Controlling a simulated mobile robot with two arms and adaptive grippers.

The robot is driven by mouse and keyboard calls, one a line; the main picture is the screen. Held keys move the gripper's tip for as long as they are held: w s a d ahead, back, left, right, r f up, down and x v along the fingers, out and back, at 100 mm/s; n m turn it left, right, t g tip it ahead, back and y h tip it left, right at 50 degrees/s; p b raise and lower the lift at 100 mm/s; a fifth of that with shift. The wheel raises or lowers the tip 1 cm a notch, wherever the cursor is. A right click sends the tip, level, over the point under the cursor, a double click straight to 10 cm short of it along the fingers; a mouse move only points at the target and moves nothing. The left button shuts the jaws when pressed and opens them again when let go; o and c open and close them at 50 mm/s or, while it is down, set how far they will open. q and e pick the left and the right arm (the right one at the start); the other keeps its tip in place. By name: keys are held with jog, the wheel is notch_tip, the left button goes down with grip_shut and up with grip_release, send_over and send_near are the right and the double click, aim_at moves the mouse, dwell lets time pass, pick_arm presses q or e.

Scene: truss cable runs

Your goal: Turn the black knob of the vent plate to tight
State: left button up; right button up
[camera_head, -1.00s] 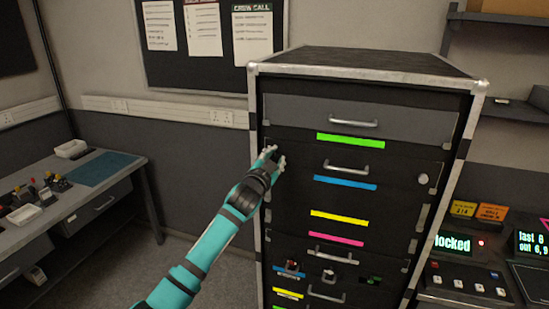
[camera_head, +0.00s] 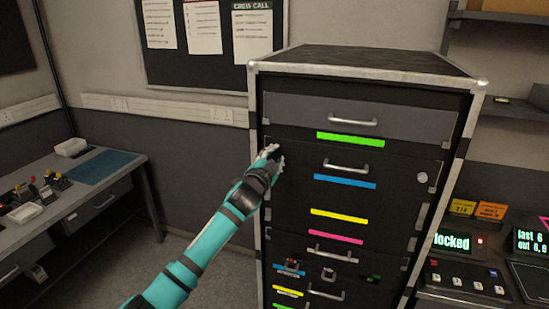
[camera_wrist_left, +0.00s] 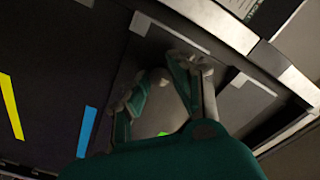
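The vent plate and its black knob cannot be made out in either view; my left gripper and the dark panels may hide them. My left gripper (camera_head: 274,153) is at the upper left edge of the tall black rack (camera_head: 365,59), close to the panel beside the blue strip (camera_head: 345,182). In the left wrist view, its two fingers (camera_wrist_left: 170,72) lean towards each other over a dark panel, with a narrow gap at the tips. Whether they hold anything is unclear. A round pale knob (camera_head: 422,178) sits at the right of the rack. My right gripper is not in view.
Several drawers with silver handles and coloured strips fill the rack front. A bench (camera_head: 128,166) stands at the left, with floor between it and the rack. A console with a "locked" display (camera_head: 452,242) is close on the right.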

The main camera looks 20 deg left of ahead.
pick_arm(q)
jog(key=o, duration=0.4)
jog(key=s, duration=1.2)
jog(key=shift+a, duration=0.2)
